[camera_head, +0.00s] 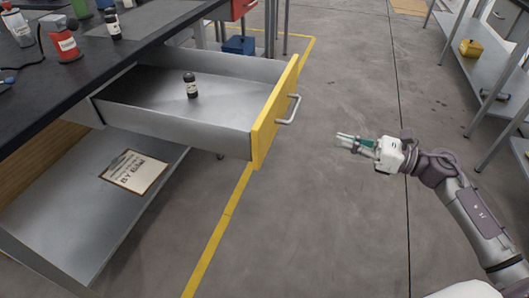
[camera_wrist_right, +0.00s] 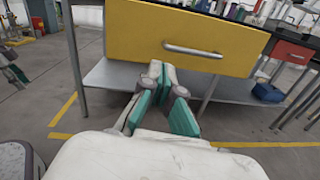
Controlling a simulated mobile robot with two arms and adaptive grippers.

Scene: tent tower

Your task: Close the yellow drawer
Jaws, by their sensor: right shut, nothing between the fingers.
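The yellow drawer (camera_head: 276,112) is pulled out from under the dark worktop, with its grey metal tray showing. A small black bottle with a pale label (camera_head: 190,85) stands upright inside it. The drawer front has a grey bar handle (camera_head: 289,110). My right gripper (camera_head: 340,138) is shut and empty, to the right of the drawer front and apart from it. In the right wrist view the yellow drawer front (camera_wrist_right: 180,35) fills the upper middle, its handle (camera_wrist_right: 192,49) above my right gripper's fingers (camera_wrist_right: 158,68). My left gripper is not in view.
The worktop (camera_head: 100,62) holds a red container (camera_head: 66,45) and other bottles. A clipboard (camera_head: 135,171) lies on the lower shelf. A blue bin (camera_head: 239,45) is behind the drawer. Open grey floor lies right of the drawer; another shelf unit (camera_head: 485,75) stands far right.

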